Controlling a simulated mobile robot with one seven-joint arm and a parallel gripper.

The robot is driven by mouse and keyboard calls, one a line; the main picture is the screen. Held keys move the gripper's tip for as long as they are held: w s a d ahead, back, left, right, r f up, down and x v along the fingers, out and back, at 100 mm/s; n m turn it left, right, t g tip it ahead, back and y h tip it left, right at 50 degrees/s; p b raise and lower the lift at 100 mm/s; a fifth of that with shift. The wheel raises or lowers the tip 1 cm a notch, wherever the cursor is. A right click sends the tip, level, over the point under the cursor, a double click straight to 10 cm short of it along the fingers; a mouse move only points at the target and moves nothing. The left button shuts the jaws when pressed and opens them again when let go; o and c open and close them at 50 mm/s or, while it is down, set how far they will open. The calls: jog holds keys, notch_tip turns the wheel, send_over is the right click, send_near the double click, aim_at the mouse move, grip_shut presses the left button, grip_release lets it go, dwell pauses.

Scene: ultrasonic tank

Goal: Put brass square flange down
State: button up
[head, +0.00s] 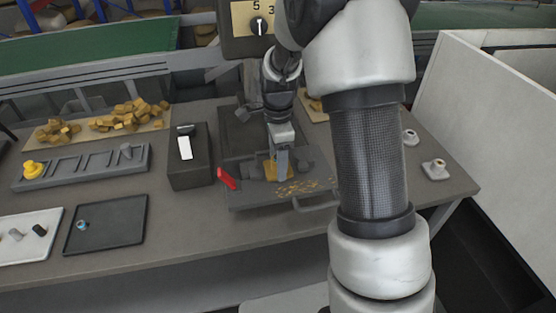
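My gripper (279,165) points down over a dark grey machine tray (240,197) at the middle of the bench. A brass-coloured piece (269,170) shows at its fingertips, just left of a grey-blue finger. It looks like the brass square flange, but its full outline is partly hidden by the finger. I cannot tell whether the fingers are shut on it or whether it touches the surface below. Brass-coloured chips (302,187) lie on the tray to the right of the fingertips.
A red handle (227,178) and a black box (189,165) stand left of the tray. A grey slotted rack (85,168), a dark tray (106,224) and a white tray (28,239) lie farther left. Square-based fittings (435,169) sit at right. My arm hides part of the bench.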

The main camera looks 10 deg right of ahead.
jog(key=shift+f, duration=0.15)
jog(key=o, duration=1.7)
